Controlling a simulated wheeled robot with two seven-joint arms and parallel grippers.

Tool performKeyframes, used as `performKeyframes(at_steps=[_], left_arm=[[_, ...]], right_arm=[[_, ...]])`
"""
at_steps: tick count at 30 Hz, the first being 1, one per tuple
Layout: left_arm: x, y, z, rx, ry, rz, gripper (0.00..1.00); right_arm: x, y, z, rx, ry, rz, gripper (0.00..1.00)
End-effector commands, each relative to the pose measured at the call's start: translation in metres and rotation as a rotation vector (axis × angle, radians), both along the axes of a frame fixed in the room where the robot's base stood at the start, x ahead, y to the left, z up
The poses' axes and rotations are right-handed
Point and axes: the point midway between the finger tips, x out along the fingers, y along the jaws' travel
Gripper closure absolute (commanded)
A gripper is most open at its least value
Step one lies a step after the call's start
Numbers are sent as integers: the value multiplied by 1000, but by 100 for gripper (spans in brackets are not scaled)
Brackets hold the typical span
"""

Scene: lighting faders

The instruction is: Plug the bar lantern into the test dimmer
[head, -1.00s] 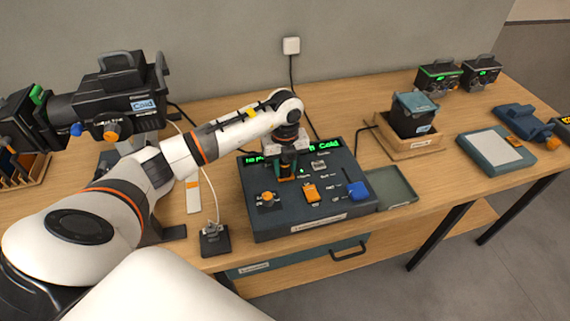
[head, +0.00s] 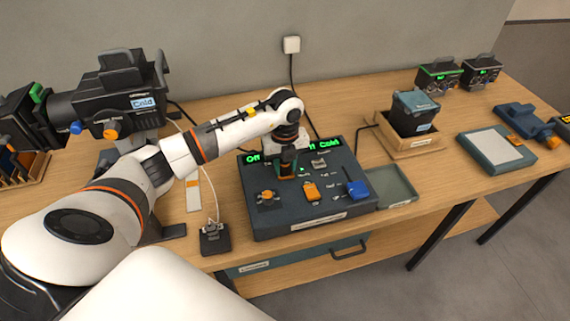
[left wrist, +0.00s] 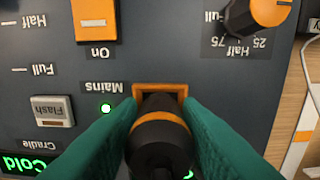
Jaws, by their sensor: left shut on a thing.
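The test dimmer (head: 255,215) is a dark panel box on the bench with a lit green display. My left gripper (head: 286,172) is over its upper left part, pointing down. In the left wrist view, its green fingers are shut on a black plug (left wrist: 160,155) with an orange band. The plug's front end is at the orange-framed socket (left wrist: 160,89) and appears to be in it; the depth is hidden. The green Mains light (left wrist: 106,108) is lit. A large black lantern (head: 125,95) labelled Cold stands at the left. My right gripper is not seen.
The dimmer has an orange switch (head: 311,192), an orange-topped knob (head: 267,196) and a blue control (head: 357,189). A small black block (head: 214,238) with a cord stands left of it.

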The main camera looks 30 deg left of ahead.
Motion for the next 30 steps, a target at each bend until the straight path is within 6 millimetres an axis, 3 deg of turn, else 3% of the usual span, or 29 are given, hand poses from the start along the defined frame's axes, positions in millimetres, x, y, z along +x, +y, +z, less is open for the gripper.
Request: performKeyframes(at_steps=[12, 13, 17, 30], left_arm=[[-3, -1, -5, 1, 10, -3, 89], [-3, -1, -6, 1, 10, -3, 63], [-3, -1, -5, 0, 9, -3, 42], [0, -1, 5, -1, 1, -2, 42]], right_arm=[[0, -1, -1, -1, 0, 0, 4], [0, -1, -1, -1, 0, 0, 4], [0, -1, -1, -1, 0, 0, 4], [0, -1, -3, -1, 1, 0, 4]])
